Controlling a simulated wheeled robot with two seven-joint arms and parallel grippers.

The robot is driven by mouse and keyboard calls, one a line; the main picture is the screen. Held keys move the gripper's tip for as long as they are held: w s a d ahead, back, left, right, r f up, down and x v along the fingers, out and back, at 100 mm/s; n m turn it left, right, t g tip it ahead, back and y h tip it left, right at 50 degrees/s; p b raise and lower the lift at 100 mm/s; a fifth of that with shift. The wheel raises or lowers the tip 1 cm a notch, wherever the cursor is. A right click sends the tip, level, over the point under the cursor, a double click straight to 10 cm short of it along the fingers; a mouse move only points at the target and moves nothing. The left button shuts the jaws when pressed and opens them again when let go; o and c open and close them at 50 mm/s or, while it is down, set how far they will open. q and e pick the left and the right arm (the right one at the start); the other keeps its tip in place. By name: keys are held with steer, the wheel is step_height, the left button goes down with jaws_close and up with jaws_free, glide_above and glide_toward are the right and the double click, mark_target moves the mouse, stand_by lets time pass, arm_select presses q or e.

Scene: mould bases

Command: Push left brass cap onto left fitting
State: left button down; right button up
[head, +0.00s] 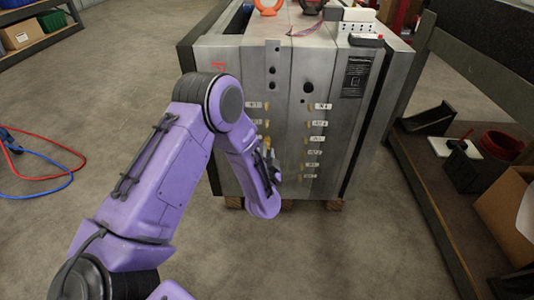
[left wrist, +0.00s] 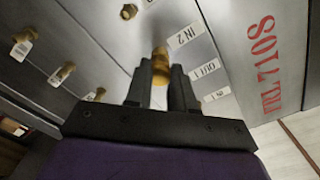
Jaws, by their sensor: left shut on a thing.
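The steel mould base (head: 235,75) stands ahead, with brass fittings and white tags in two columns on its front. My left gripper (head: 268,160) is close to the left column, partly hidden by my purple arm. In the left wrist view, its two dark fingers are shut on a brass cap (left wrist: 161,66), beside the IN 2 tag (left wrist: 186,36). The cap's far end points at the steel face. I cannot tell whether it is seated on the fitting behind it. More brass fittings show at the left (left wrist: 66,71) and top (left wrist: 129,11). My right gripper is not in view.
An orange ring (head: 268,6) and a white block (head: 358,27) are on top of the mould. A shelf (head: 440,215) with bins and boxes stands at the right. Red and blue hoses (head: 45,178) lie on the floor at the left. The floor between is clear.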

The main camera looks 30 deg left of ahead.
arm_select(q)
steer(key=shift+w+a, duration=0.2)
steer(key=shift+w, duration=0.1)
steer(key=shift+c, duration=2.4)
jaws_free()
steer(key=shift+s+d, duration=0.1)
steer(key=p+v, duration=0.2)
steer(key=v, duration=0.5)
